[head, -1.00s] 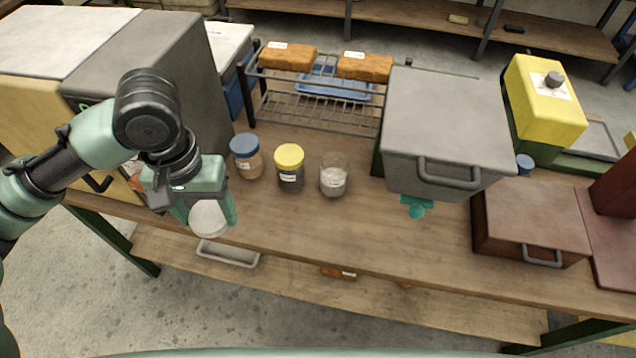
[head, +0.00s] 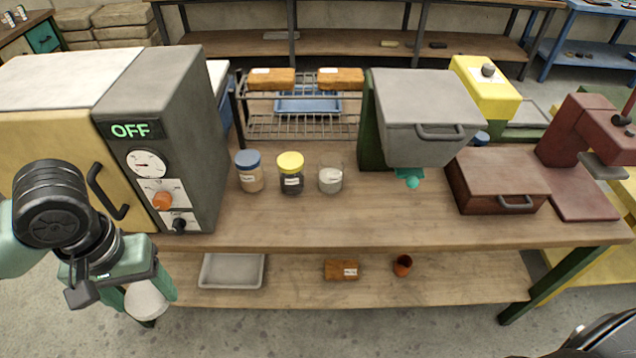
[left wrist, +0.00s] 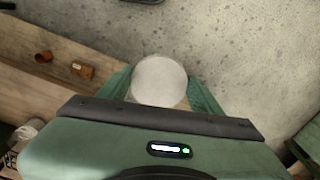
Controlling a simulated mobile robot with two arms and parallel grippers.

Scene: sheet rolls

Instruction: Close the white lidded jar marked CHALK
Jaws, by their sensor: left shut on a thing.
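My left gripper (head: 143,294) is shut on a round white lid (head: 148,303), low at the left of the head view, in front of the bench. The lid also shows as a pale disc (left wrist: 160,80) between the green fingers in the left wrist view. An open, clear jar with white contents (head: 331,180) stands upright on the bench, right of two lidded jars. No lid is on it, and its label is too small to read. The lid is well apart from this jar. My right gripper is not in view.
A blue-lidded jar (head: 250,172) and a yellow-lidded jar (head: 291,174) stand beside the open jar. An oven marked OFF (head: 190,130) is at the left, a wire rack (head: 300,125) behind, and a grey hopper (head: 425,115) to the right. The bench front (head: 330,225) is clear.

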